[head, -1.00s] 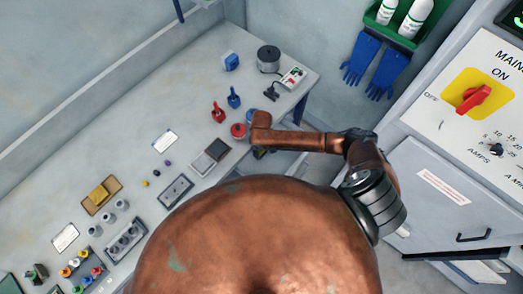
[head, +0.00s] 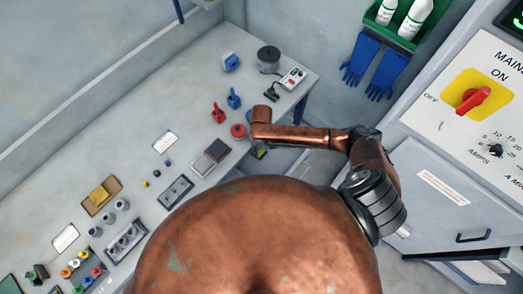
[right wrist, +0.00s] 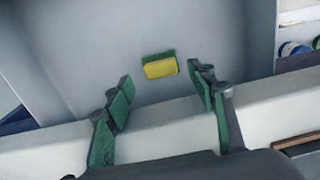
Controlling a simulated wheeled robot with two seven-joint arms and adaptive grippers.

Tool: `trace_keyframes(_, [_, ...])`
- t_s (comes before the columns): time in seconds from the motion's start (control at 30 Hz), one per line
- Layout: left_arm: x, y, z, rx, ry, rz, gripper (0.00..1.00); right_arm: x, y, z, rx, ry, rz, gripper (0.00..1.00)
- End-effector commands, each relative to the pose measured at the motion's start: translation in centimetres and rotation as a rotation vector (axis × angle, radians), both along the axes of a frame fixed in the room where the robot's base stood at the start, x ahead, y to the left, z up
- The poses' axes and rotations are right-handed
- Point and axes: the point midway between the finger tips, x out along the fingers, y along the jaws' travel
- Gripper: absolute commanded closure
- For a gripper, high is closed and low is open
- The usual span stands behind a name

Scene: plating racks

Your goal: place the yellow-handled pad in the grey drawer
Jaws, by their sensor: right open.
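The yellow-handled pad (right wrist: 160,67), a yellow block with a dark green strip, lies on a smooth grey surface in the right wrist view. In the head view my copper right arm hides most of that gripper; a small yellow patch (head: 262,153) shows below the arm. My left gripper is not in view.
The grey bench (head: 130,155) holds red and blue stamp-like tools, a black tray (head: 211,157), a wooden tray (head: 101,195) and several small jars. A grey cabinet (head: 440,190) with a red switch stands at the right. Blue gloves (head: 364,60) hang at the back.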

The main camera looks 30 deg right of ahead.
Motion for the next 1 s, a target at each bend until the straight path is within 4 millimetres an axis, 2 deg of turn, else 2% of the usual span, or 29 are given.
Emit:
trace_keyframes(0.03, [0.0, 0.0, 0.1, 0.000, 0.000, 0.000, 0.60, 0.1, 0.0, 1.3, 0.000, -0.004, 0.002, 0.49])
trace_keyframes(0.2, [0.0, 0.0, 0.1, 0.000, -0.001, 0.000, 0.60, 0.1, 0.0, 4.7, -0.001, -0.004, 0.001, 0.49])
trace_keyframes(0.4, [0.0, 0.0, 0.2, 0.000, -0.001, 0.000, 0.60, 0.0, 0.0, 7.1, 0.000, -0.001, 0.000, 0.49])
trace_keyframes(0.57, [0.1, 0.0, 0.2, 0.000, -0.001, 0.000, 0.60, 0.0, 0.0, 7.7, 0.000, -0.001, -0.001, 0.49])
trace_keyframes(0.87, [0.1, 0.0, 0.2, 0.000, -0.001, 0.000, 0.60, 0.0, 0.1, 7.7, 0.003, -0.001, 0.000, 0.49])
trace_keyframes(1.0, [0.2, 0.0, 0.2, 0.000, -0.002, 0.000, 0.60, -0.8, 1.4, 7.0, 0.036, -0.012, 0.018, 0.49])
